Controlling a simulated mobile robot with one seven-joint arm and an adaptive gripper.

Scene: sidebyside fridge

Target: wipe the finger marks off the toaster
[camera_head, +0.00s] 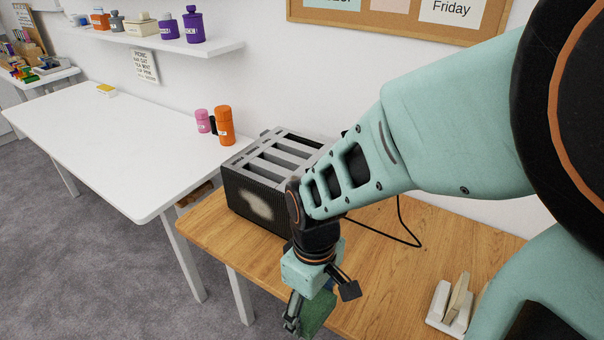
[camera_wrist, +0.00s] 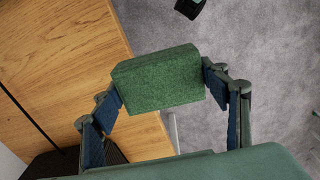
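The toaster (camera_head: 238,193) is a dark ribbed box with several long slots in its grey top, standing on the wooden table in the head view. A pale, blurry smudge (camera_head: 257,206) shows on its front face. My gripper (camera_head: 306,308) hangs low in front of the table's front edge, to the right of and nearer than the toaster. It is shut on a green sponge block (camera_wrist: 160,80), with a finger at each end of the block in the wrist view. The sponge (camera_head: 319,312) is apart from the toaster. My arm hides the toaster's right end.
The wooden table (camera_head: 385,275) carries a black cord (camera_head: 401,217) and a white holder (camera_head: 450,306) at right. A white table (camera_head: 115,150) adjoins at left, with orange (camera_head: 224,125) and pink (camera_head: 203,121) containers near the toaster. Carpeted floor (camera_head: 90,245) lies open in front.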

